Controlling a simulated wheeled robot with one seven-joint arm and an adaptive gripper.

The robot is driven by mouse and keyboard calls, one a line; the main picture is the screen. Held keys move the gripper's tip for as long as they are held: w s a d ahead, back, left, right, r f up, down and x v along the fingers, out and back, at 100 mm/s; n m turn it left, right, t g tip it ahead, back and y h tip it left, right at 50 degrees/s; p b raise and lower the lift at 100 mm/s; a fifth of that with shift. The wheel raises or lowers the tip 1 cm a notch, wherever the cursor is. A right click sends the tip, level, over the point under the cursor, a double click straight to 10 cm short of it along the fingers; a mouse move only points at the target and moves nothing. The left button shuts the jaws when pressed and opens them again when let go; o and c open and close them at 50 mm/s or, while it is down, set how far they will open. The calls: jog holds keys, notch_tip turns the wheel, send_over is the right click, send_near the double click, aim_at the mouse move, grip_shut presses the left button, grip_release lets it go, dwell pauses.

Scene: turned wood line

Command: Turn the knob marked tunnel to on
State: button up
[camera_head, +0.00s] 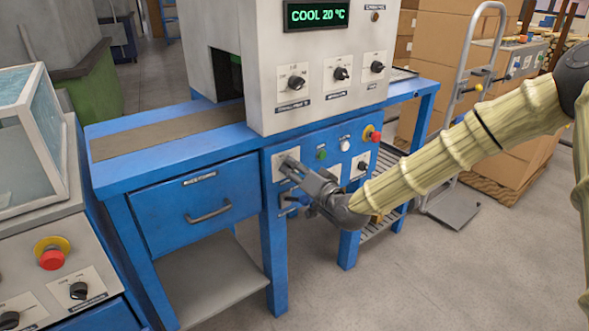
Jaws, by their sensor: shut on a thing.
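A grey cabinet (262,110) stands on a blue bench, and its display (317,14) reads "COOL 20 °C". A blue control panel (331,140) is below it. My gripper (290,168) is at the panel's left end, in front of a pale plate (279,158). It is shut on the knob there; my fingers hide the knob, so its pointer and marking cannot be read. Three more dark knobs sit on the cabinet: left (296,82), middle (341,73) and right (377,66). The small labels are too blurred to tell which is marked tunnel.
Right of my gripper are a green button (321,154), a white button (345,145), a red mushroom button (376,136) and a small knob (363,166). A drawer handle (208,212) sticks out at left. A hand truck (473,75) and cartons (440,40) stand at right.

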dwell(0.3)
jog(key=o, duration=1)
jog(key=shift+d, duration=0.1)
jog(key=v, duration=1.2)
jog(key=shift+f, duration=0.1)
